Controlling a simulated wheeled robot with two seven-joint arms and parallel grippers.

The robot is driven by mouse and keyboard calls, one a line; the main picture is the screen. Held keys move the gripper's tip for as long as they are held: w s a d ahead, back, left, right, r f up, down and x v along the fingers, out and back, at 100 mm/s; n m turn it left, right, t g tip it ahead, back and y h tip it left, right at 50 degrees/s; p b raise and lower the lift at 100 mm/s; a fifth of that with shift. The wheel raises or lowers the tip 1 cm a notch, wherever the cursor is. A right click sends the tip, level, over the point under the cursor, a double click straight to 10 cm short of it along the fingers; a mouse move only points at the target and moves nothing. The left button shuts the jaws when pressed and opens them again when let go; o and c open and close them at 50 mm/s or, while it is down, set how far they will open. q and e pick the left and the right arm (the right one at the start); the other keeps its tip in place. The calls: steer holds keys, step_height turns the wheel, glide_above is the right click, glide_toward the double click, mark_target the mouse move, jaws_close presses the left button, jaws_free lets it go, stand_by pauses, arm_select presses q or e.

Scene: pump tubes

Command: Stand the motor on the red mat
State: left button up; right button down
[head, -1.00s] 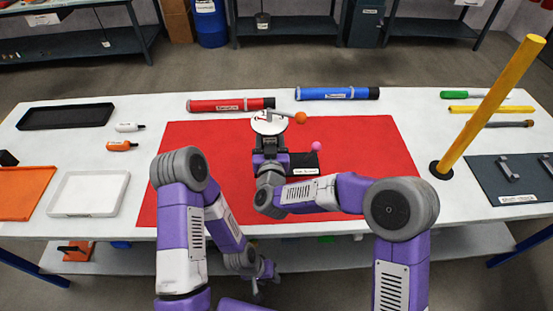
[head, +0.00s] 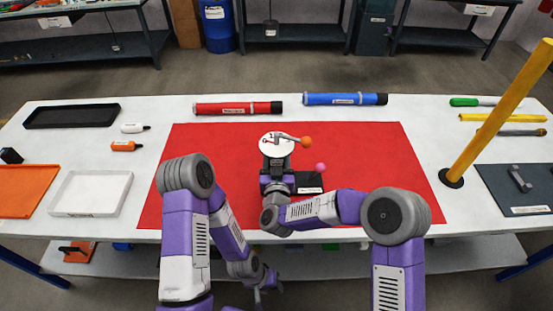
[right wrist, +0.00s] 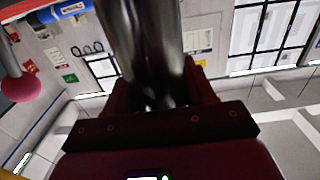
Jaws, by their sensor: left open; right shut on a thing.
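The red mat (head: 370,160) lies flat across the middle of the white table. My right gripper (head: 276,174) is over the mat and shut on what looks like the motor, a dark body with a white disc (head: 273,145) on top. A crank with an orange ball (head: 305,142), a pink ball (head: 320,167) and a labelled dark part show beside it. The disc faces up. I cannot tell whether its underside touches the mat. In the right wrist view a shiny dark cylinder (right wrist: 148,45) is between the fingers. My left gripper (head: 266,281) is open and empty, low before the table's front edge.
A red tube (head: 238,108) and a blue tube (head: 345,99) lie behind the mat. A yellow post (head: 500,110) stands right of it. Trays, including a white tray (head: 92,210), and small bottles are at left. The mat's right part is clear.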

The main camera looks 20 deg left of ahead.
steer(key=shift+c, duration=2)
jaws_free()
steer(key=shift+f, duration=0.1)
steer(key=shift+r, duration=0.2)
steer(key=shift+s, duration=0.3)
steer(key=p+v, duration=0.1)
steer(key=v, duration=1)
steer(key=shift+s, duration=0.2)
steer(key=shift+d, duration=0.15)
